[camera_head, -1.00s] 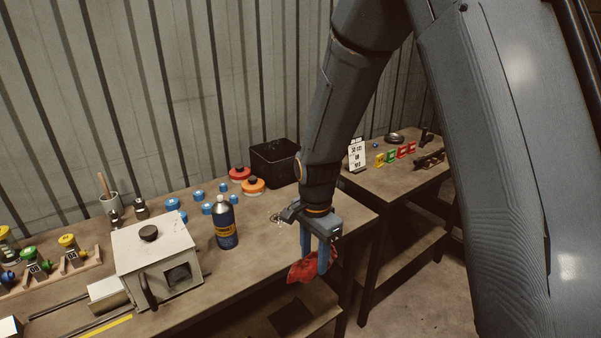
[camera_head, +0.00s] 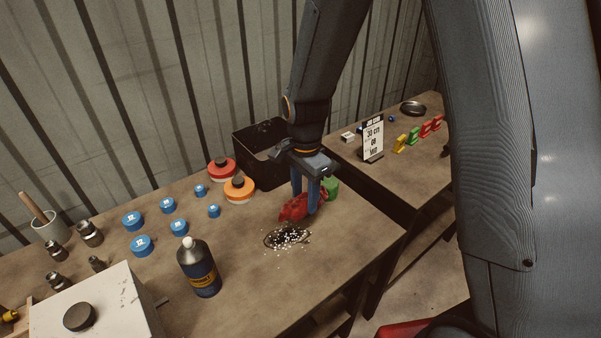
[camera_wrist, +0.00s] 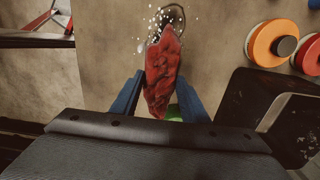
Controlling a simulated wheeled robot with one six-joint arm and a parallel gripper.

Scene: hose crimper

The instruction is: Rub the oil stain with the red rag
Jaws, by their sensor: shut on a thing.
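My gripper (camera_head: 305,197) is shut on the red rag (camera_head: 294,208), which hangs crumpled between the blue fingers just above or at the table top. The wrist view also shows the red rag (camera_wrist: 161,70) between the two fingers. The oil stain (camera_head: 287,237) is a dark patch with white granules scattered over it, on the table just in front of the rag. In the wrist view the stain (camera_wrist: 174,16) lies just beyond the rag's far end, partly covered by it. I cannot tell whether the rag touches the table.
A green object (camera_head: 331,187) stands right behind the gripper. A black bin (camera_head: 254,157), an orange-rimmed disc (camera_head: 239,190) and a red one (camera_head: 221,168) are near. A dark bottle (camera_head: 198,270) stands left of the stain. The table (camera_head: 345,240) is clear to the right.

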